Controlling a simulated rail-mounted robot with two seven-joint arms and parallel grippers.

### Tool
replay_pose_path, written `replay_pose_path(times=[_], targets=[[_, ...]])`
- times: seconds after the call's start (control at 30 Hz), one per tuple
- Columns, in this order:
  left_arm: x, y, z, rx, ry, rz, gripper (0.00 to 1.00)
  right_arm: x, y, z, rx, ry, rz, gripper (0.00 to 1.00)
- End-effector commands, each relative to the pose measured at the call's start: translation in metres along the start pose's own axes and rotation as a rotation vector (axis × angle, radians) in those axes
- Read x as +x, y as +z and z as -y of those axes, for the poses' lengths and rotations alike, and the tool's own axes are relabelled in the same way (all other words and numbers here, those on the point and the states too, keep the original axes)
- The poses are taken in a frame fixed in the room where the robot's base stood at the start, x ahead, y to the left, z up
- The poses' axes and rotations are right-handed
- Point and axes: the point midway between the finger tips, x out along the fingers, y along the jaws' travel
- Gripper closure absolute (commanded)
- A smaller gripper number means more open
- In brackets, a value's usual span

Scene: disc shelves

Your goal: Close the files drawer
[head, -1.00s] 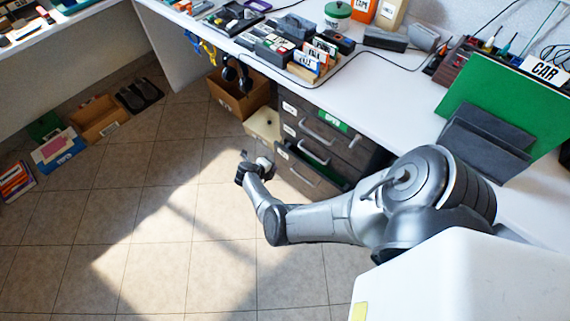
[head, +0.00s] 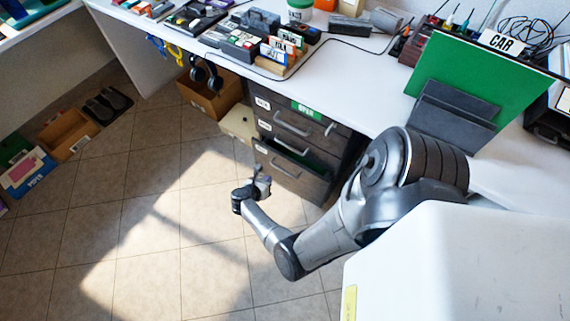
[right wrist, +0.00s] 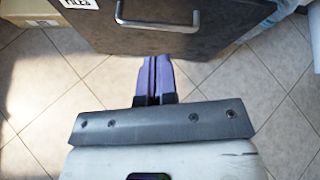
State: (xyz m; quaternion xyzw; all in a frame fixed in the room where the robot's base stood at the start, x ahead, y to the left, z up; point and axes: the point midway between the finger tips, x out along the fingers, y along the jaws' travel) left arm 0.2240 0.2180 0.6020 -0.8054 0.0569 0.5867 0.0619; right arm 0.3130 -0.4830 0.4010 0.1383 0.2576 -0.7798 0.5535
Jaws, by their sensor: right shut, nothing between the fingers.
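The files drawer (head: 290,180) is the lowest drawer of the dark grey cabinet under the desk. It stands partly open, with a dark green inside showing above its front. In the right wrist view its front (right wrist: 210,38) fills the top, with a FILES label (right wrist: 78,3) and a metal handle (right wrist: 157,23). My right gripper (head: 260,175) is in front of the cabinet, left of the drawer front. Its fingers (right wrist: 155,62) are shut and empty, pointing at the lower edge of the front below the handle. Whether they touch it, I cannot tell. My left gripper is out of view.
A beige box (head: 237,123) and a brown box (head: 207,98) with headphones stand left of the cabinet. The white desk (head: 372,108) lies above, with a green board (head: 470,75) on it. The tiled floor (head: 150,240) in front is clear.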

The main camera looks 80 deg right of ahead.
Motion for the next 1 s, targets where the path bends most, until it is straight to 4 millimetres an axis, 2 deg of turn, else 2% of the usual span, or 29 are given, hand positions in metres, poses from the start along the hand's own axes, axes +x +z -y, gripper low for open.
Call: replay_pose_path(times=[0.2,0.37,0.47,0.9,1.0], targets=[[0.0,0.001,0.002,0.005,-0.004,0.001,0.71,0.0,0.0,0.0,0.235,-0.004,0.0,1.0],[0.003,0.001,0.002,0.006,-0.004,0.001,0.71,0.007,0.0,0.0,0.291,-0.005,0.002,1.0],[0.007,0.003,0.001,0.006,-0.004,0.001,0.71,0.018,-0.001,0.0,0.296,-0.006,0.002,1.0],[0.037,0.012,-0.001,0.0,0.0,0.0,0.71,0.099,-0.002,0.0,0.293,-0.005,0.002,1.0],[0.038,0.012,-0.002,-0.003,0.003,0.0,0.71,0.111,0.005,0.002,0.294,-0.005,0.004,1.0]])
